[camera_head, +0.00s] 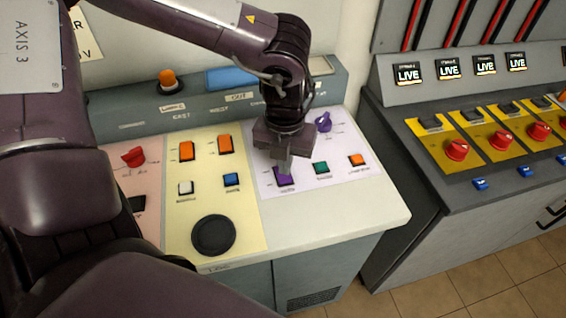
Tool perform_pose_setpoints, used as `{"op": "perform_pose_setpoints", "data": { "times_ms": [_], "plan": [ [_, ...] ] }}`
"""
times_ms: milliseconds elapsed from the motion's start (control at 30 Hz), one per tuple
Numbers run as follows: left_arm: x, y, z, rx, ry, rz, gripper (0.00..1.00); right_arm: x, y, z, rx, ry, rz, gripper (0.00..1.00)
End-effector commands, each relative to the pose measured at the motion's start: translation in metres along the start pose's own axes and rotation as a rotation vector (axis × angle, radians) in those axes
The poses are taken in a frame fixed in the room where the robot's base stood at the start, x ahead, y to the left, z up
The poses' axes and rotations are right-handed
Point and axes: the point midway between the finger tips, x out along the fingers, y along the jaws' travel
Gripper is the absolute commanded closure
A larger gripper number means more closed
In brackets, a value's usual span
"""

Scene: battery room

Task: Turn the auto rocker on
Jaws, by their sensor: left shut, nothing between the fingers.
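My left gripper (284,168) points down over the pale lilac panel section, its fingers shut and empty. Its tips are at a purple switch (286,178) and partly cover it; I cannot tell whether they touch it. A green switch (320,168) and an orange switch (357,160) sit to its right on the same section. Two orange rocker-like switches (186,151) (225,145) stand on the yellow section. The small labels are too blurred to read, so I cannot tell which switch is the auto rocker or its state. My right gripper is out of view.
A purple knob (323,121) stands just right of my gripper. The yellow section holds a white button (185,187), a blue button (231,180) and a large black round control (213,235). A red knob (133,156) is at left. A second console (400,107) stands at right.

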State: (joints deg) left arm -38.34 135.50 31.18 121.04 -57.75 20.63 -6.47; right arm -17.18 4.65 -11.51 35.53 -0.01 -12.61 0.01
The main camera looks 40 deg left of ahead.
Motion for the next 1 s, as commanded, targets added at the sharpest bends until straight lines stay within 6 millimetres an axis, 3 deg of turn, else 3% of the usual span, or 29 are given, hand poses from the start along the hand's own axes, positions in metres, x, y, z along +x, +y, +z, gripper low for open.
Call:
{"op": "perform_pose_setpoints", "data": {
  "times_ms": [1000],
  "plan": [
    [0.0082, 0.0, 0.0, 0.0, 0.0, 0.0, 1.0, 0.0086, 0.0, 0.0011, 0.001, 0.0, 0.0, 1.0]
  ]
}}
